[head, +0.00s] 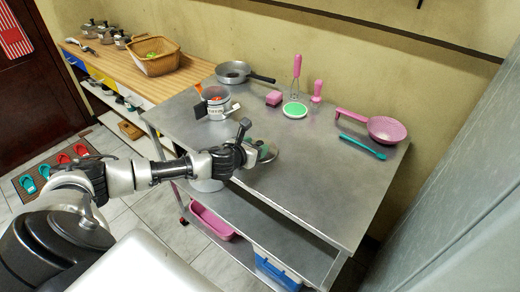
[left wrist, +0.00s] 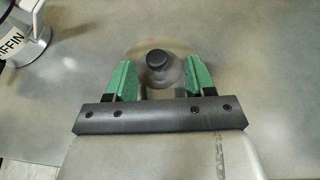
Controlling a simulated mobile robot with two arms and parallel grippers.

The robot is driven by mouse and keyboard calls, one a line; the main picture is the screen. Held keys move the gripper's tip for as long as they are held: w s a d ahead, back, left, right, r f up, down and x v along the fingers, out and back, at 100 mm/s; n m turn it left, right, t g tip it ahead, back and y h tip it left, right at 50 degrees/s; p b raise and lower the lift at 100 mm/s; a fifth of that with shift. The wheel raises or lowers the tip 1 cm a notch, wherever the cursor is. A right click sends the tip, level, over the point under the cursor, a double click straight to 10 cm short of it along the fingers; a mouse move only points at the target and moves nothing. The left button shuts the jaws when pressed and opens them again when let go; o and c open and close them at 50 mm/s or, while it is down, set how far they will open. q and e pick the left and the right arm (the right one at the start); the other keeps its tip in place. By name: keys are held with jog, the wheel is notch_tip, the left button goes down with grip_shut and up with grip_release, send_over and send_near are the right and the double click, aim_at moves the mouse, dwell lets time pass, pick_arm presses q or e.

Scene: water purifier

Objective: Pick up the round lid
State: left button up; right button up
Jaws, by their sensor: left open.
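The round lid (head: 273,156) lies flat on the metal table (head: 310,190), near its front left part. In the left wrist view it is a clear disc (left wrist: 157,43) with a dark round knob (left wrist: 157,61). My left gripper (head: 263,151) is at the lid. Its green fingers (left wrist: 158,72) are open, one on each side of the knob, with a gap to it on both sides. The gripper hides part of the lid in the head view. My right gripper is not in view.
A labelled metal pot (head: 217,104) stands to the lid's back left. A frying pan (head: 235,72), pink tools, a green-topped round item (head: 295,110), a pink strainer (head: 387,129) and a teal utensil (head: 362,146) lie farther back. The table's front right is clear.

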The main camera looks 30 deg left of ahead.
aim_at(258, 144)
pick_arm(q)
jog(key=shift+x, duration=1.9)
jog(key=shift+a, duration=0.15)
grip_shut()
